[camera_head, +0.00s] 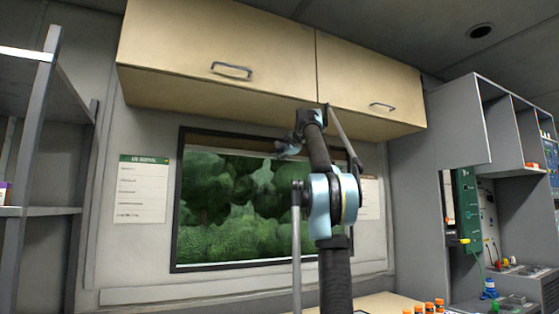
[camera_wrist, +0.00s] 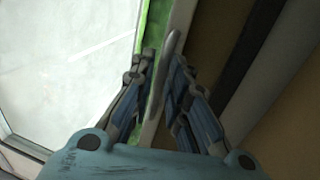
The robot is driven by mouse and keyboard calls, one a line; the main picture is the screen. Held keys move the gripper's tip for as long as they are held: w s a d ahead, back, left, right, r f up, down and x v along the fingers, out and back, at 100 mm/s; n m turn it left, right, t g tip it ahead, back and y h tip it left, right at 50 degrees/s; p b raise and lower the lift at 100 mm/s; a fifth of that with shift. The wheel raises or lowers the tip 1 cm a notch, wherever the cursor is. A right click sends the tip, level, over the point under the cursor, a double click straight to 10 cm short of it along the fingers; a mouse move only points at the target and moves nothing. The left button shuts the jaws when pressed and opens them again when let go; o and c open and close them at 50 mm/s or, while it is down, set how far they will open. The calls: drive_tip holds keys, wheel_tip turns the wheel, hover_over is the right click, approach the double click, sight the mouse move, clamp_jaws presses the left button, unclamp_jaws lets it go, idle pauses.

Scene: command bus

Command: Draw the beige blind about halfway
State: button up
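The beige blind (camera_head: 235,143) shows as a narrow brownish strip along the top of the window; green foliage fills the glass below it. My gripper (camera_head: 290,148) is at the window's upper right, in front of the blind's edge. In the wrist view, my gripper's fingers (camera_wrist: 157,62) converge with only a narrow gap between the tips. A slim grey pull-like piece (camera_wrist: 173,45) and a pale strip lie at the tips. I cannot tell whether the fingers touch or pinch them. My arm hides the window's right part in the head view.
Beige cupboards (camera_head: 215,50) with metal handles overhang the window closely above my gripper. Notices hang on both sides, the left one (camera_head: 141,190) in full view. Metal shelving (camera_head: 30,120) stands left; equipment racks (camera_head: 500,190) stand right. Orange-capped items (camera_head: 428,306) sit below.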

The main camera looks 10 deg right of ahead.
drive_tip(key=shift+w+a+f, duration=0.15)
drive_tip(key=shift+w+a, duration=0.05)
drive_tip(key=shift+w, duration=0.35)
clamp_jaws()
